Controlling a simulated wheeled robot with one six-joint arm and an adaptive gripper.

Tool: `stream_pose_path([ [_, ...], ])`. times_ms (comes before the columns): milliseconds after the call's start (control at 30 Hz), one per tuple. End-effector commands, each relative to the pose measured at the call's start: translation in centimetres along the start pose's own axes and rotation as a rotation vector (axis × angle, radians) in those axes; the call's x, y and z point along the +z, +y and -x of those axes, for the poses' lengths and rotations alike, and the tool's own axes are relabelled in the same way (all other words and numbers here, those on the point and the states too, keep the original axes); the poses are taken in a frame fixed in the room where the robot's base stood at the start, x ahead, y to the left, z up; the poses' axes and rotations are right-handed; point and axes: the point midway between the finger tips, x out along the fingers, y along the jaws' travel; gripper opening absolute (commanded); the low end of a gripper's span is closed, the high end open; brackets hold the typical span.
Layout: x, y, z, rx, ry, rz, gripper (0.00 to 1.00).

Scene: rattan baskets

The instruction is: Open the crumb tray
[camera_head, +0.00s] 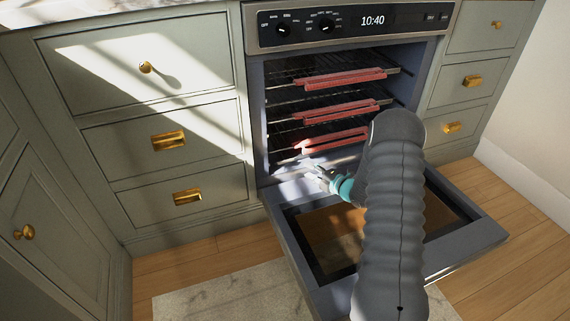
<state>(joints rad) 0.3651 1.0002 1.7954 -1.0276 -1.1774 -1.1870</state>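The oven (254,100) stands between the cabinets with its door (455,262) folded down. No part is clearly distinct as the crumb tray; a pale strip (290,176) runs low across the oven's mouth, beneath the racks. My gripper (316,172) is at this low opening, just above the inner edge of the door. My arm comes in over the door from the front and hides the right part of the opening. The fingers are small and pale against a pale background, so I cannot tell whether they are apart or touching anything.
Several racks with red front bars (341,79) sit inside the oven above my gripper. Grey-green drawers (160,138) with brass handles flank the oven. A light rug (230,295) lies on the wooden floor at the front. A white wall (530,110) is at the right.

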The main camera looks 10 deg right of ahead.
Motion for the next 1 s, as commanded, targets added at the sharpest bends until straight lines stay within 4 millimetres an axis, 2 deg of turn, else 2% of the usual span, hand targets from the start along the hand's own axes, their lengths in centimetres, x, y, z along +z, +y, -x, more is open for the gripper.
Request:
stream_pose_path([
  [100,-0.2,-1.0,-0.1,0.015,0.021,0.011,0.38],
  [267,-0.3,-1.1,-1.3,0.019,0.028,0.015,0.38],
  [800,-0.6,-1.0,-10.7,0.017,0.025,0.013,0.38],
  [1000,-0.6,-1.0,-13.0,0.016,0.025,0.012,0.38],
])
